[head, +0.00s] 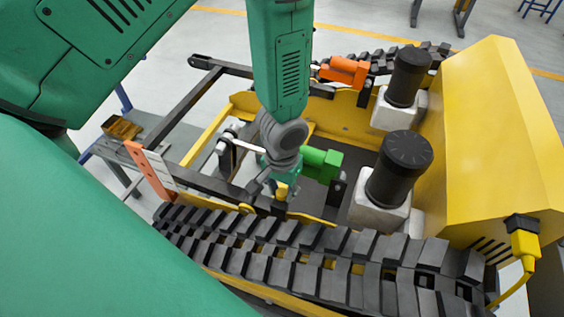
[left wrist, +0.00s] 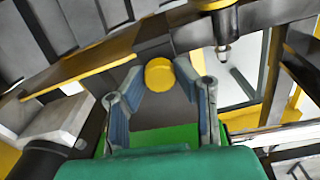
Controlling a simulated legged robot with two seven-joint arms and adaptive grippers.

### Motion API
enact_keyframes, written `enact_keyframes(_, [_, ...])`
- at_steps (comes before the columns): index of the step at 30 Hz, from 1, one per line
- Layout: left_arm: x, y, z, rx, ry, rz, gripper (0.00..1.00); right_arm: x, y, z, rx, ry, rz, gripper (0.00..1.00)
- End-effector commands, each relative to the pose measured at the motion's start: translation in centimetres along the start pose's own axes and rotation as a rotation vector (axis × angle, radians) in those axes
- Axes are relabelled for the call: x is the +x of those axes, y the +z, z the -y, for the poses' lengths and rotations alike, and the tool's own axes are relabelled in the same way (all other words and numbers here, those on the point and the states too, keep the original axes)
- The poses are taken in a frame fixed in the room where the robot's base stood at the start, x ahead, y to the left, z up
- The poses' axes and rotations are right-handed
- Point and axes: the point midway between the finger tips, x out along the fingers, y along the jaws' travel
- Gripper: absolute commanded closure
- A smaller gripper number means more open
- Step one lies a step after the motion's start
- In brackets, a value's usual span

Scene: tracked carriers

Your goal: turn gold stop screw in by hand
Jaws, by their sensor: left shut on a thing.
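The gold stop screw (head: 282,190) has a round knob-like head and stands at the dark frame bar of the tracked carrier, just behind the near track. My left gripper (head: 272,184) reaches down from above and is shut on the screw. In the left wrist view the screw's round gold head (left wrist: 160,75) sits between the two fingertips of my left gripper (left wrist: 158,80), which close on its sides. The screw's lower part is hidden. My right gripper is not in view.
A green cylinder (head: 322,164) lies right beside the gripper. Black capped cylinders on pale blocks (head: 398,168) and a tall yellow housing (head: 505,130) stand to the right. The near track (head: 300,262) runs along the front. An orange part (head: 345,71) sits farther back.

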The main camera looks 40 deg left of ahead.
Motion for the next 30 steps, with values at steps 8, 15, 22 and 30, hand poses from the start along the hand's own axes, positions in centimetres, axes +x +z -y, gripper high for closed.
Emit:
enact_keyframes(8, [-0.5, -0.4, -0.1, 0.44, 0.002, -0.008, 0.95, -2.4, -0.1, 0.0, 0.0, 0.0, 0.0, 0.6])
enact_keyframes(15, [-0.2, -0.4, -0.1, 0.832, 0.0, -0.01, 0.95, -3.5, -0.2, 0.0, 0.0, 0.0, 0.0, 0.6])
enact_keyframes(22, [-0.1, -0.4, -0.1, 0.849, -0.001, -0.01, 0.95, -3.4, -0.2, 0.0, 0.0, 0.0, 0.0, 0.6])
enact_keyframes(30, [-0.1, -0.2, -0.1, 0.847, 0.0, -0.005, 0.55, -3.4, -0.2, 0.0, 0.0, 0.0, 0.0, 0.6])
